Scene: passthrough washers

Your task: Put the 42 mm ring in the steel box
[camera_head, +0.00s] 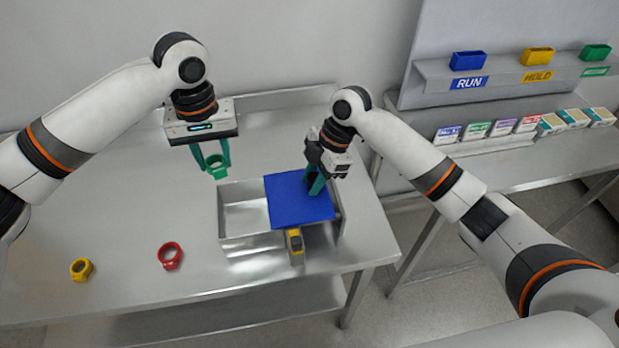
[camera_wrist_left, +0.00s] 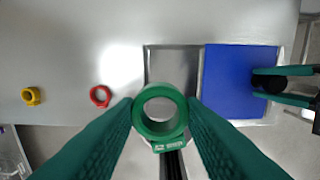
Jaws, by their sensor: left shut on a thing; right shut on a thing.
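A green ring (camera_head: 216,172) with a small unreadable label hangs between the fingers of my left gripper (camera_head: 212,158), which is shut on it. It also shows large in the left wrist view (camera_wrist_left: 160,112). The ring is in the air near the back left of the steel box (camera_head: 232,243). The box's left part is open and looks empty. A blue sliding lid (camera_head: 290,208) covers its right part. My right gripper (camera_head: 317,186) is shut on the lid's dark handle (camera_wrist_left: 268,82), mostly hidden by the fingers. I cannot read which ring is 42 mm.
A red ring (camera_head: 170,256) and a yellow ring (camera_head: 81,269) lie on the steel table (camera_head: 130,210) left of the box. A yellow and black block (camera_head: 295,242) is at the box's front. Blue, yellow and green bins stand on a shelf at the right.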

